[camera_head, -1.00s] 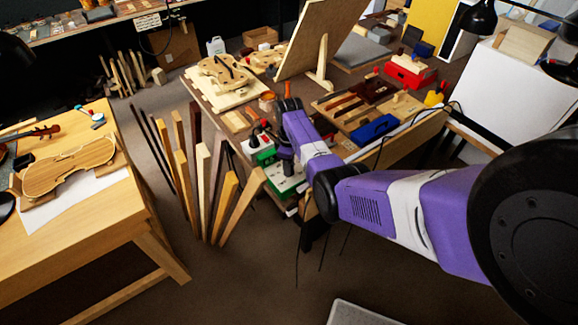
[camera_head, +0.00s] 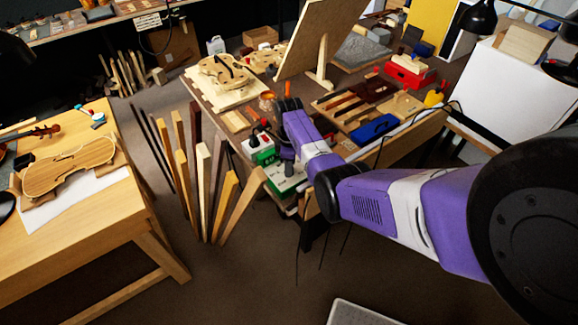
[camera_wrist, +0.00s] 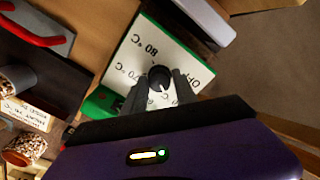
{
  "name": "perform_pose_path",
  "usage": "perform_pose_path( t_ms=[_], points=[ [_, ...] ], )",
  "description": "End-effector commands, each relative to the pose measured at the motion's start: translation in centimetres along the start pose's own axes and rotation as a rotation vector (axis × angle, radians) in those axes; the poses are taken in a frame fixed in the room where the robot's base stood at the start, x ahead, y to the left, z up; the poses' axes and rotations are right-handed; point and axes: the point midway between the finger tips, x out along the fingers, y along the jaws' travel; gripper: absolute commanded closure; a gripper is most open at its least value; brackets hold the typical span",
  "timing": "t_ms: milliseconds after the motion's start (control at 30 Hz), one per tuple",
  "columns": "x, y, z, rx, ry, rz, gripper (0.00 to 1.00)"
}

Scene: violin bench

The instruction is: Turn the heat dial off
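The heat dial (camera_wrist: 159,76) is a round black knob with a pale pointer mark, on a white panel (camera_wrist: 127,60) printed with 80 °C, 70 °C and a partly hidden OFF. The panel tops a green box, which shows in the head view as a green and white unit (camera_head: 287,187) at the bench's near corner. My gripper (camera_wrist: 160,84) is over the panel, its two dark fingers apart, one on each side of the knob. I cannot tell whether they touch it.
Another green and white unit (camera_head: 258,148) stands just behind. A blue box (camera_head: 374,128) and a red box (camera_head: 409,72) lie to the right on the bench. Upright wood strips (camera_head: 203,190) lean at the bench's left. A cup of granules (camera_wrist: 24,148) shows in the wrist view.

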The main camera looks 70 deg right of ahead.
Motion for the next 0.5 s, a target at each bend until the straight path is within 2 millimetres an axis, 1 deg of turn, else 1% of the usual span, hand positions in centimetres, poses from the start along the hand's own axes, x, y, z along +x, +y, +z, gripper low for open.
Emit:
perform_pose_path(
  t_ms=[33,67,367,500],
  points=[
    [0.02,-0.01,0.01,0.000,0.000,0.000,0.54],
    [0.02,-0.01,0.01,0.001,0.000,0.000,0.50],
    [-0.06,0.04,-0.02,0.001,0.001,0.001,0.50],
    [-0.90,0.11,-0.06,0.001,0.002,0.003,0.50]
  ],
)
